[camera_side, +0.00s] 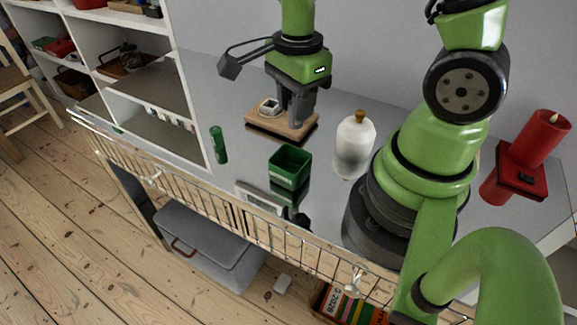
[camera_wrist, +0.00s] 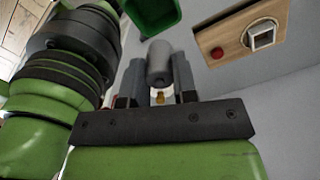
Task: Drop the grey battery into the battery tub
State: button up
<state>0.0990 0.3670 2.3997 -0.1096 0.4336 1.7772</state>
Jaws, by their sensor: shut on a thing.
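The grey battery (camera_wrist: 159,58) is a grey cylinder held between the two fingers of my gripper (camera_wrist: 159,72) in the wrist view. In the side view my gripper (camera_side: 297,118) points down in front of a wooden board, and I cannot make out the battery clearly against its dark fingers. The battery tub (camera_side: 289,168) is a small, open green box on the grey worktop, nearer the camera than my gripper. Its green wall also shows at the top of the wrist view (camera_wrist: 152,14). I see nothing inside it from here.
The wooden board (camera_side: 262,127) bears a pale square fitting. A green cylinder (camera_side: 218,145) stands left of the tub, and a white bottle (camera_side: 354,147) stands right of it. A red candle (camera_side: 540,138) is far right. A wire rail (camera_side: 230,215) runs along the front edge.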

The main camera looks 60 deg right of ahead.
jog(key=shift+f, duration=1.45)
jog(key=o, duration=1)
notch_tip(320, 180, up, 9)
jog(key=shift+f, duration=0.15)
jog(key=shift+r, duration=0.65)
